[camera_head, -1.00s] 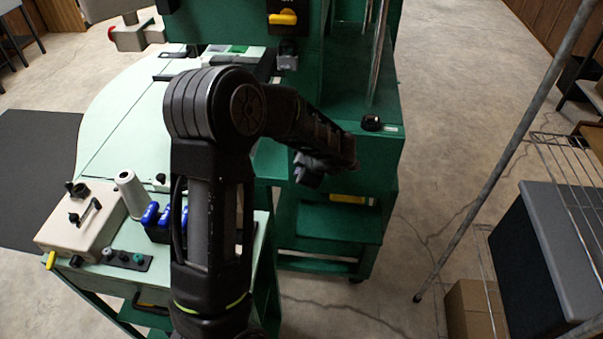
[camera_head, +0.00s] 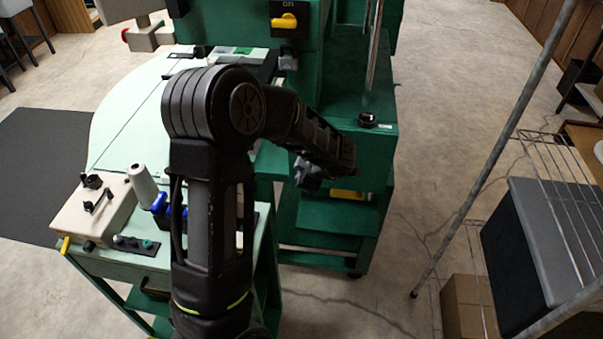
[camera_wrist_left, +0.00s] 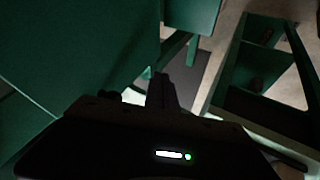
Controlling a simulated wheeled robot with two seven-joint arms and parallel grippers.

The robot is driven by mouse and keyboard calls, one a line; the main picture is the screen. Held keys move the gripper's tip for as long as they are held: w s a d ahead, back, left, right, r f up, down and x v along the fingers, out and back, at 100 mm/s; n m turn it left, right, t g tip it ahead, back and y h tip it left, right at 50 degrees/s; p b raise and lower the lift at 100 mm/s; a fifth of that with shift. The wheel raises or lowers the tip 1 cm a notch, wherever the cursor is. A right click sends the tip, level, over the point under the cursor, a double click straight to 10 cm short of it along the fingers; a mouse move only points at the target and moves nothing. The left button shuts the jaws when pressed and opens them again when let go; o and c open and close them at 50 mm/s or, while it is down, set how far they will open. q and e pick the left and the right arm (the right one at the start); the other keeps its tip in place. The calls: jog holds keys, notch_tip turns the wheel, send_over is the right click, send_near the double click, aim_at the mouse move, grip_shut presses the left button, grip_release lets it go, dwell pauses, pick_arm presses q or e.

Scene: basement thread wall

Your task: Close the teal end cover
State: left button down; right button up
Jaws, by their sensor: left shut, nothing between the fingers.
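The green machine (camera_head: 345,105) stands ahead in the head view. Its low teal part (camera_head: 338,222) lies below and right of my gripper, with a yellow handle (camera_head: 346,195) above it. I cannot tell for sure which panel is the end cover. My left arm crosses the middle of the view and hides part of the machine. My left gripper (camera_head: 309,178) is shut and empty, in front of the machine's end; I cannot tell if it touches. In the left wrist view, the dark fingers (camera_wrist_left: 162,92) point past a large green panel (camera_wrist_left: 75,45). My right gripper is out of view.
A pale green worktable (camera_head: 130,130) stands left, with a beige box (camera_head: 92,218), a cone (camera_head: 142,180) and small controls. A wire rack (camera_head: 560,170) with a dark bin (camera_head: 545,235) and a slanted pole (camera_head: 490,160) stand right. Cracked floor between is clear.

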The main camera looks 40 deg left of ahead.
pick_arm(q)
jog(key=v, duration=0.7)
jog(key=shift+p, duration=0.3)
jog(key=shift+r, duration=0.1)
jog(key=w+d+f+m+t+h, duration=0.1)
jog(key=w+d+f+m+t, duration=0.1)
jog(key=w+d+m+t, duration=0.3)
jog(key=d+f+m+h, duration=0.4)
jog(key=d+f+m, duration=0.2)
jog(key=d+f, duration=0.2)
jog(key=s+d+f+m+g+h, duration=0.2)
jog(key=s+d+f, duration=0.3)
jog(key=s, duration=0.3)
jog(key=s+d+f+m+g+h, duration=0.2)
jog(key=s+d+f, duration=0.4)
jog(key=s, duration=0.3)
jog(key=s+d+f+m+g+h, duration=0.2)
jog(key=s+d+f+m, duration=0.3)
jog(key=s, duration=0.4)
jog(key=shift+s+d+f+g, duration=0.2)
jog(key=shift+f+g, duration=0.45)
jog(key=shift+g, duration=0.15)
